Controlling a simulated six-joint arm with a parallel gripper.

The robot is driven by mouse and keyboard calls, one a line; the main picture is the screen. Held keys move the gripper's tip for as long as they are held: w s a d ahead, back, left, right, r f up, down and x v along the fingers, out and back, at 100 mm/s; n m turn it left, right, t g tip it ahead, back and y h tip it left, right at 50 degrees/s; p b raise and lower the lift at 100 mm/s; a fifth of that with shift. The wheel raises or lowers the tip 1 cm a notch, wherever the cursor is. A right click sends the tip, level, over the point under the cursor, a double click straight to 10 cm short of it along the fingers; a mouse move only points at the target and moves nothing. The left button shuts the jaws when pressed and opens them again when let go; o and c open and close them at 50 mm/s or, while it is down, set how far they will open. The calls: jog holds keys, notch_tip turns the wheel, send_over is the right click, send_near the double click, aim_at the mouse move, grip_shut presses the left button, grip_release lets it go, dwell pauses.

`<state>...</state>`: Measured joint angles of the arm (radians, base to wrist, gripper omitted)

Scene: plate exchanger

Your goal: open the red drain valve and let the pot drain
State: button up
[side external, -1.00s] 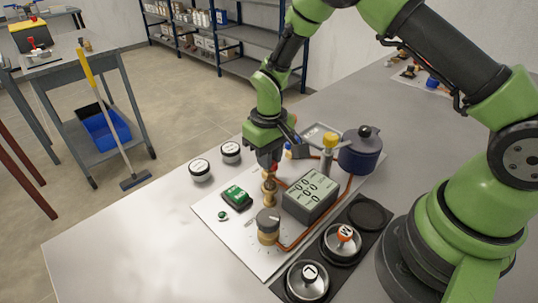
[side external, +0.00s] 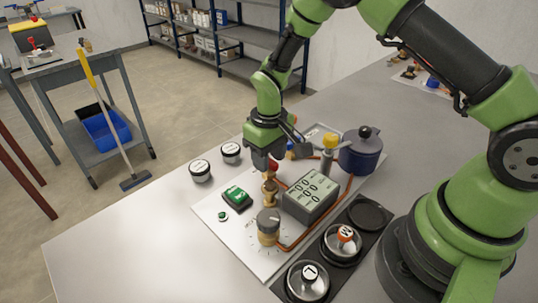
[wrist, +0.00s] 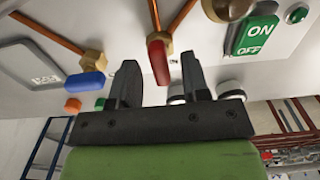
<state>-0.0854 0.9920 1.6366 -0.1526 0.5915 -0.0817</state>
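The red valve handle (wrist: 158,62) sits on a brass valve body (wrist: 160,38) with copper pipes. In the wrist view the handle is between the tips of my gripper (wrist: 160,72). The fingers are apart, with a visible gap on each side of the handle. In the side view my gripper (side external: 276,155) points down over the brass fitting (side external: 269,190) and partly hides the red handle. A dark blue lidded pot (side external: 361,155) stands at the back right of the white board. Its water level is hidden.
A grey display box (side external: 310,195), a yellow-topped fitting (side external: 328,150) and a brown-based dial (side external: 268,225) stand close by. A green ON/OFF switch (side external: 236,196) is at left. A blue handle (wrist: 85,82) is beside the left finger. The table's front left is clear.

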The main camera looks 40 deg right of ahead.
notch_tip(320, 180, up, 10)
dwell(0.6)
notch_tip(320, 180, up, 7)
jog(key=t, duration=0.2)
send_over(278, 164)
jog(key=s+r+m+t+y, duration=0.1)
jog(key=s+r+m+t, duration=0.2)
jog(key=s+r, duration=0.75)
jog(key=s+m+t+y, duration=0.1)
jog(key=s+t, duration=0.1)
jog(key=s, duration=0.5)
jog(key=shift+s+f, duration=0.2)
jog(key=shift+s, duration=0.1)
dwell(4.2)
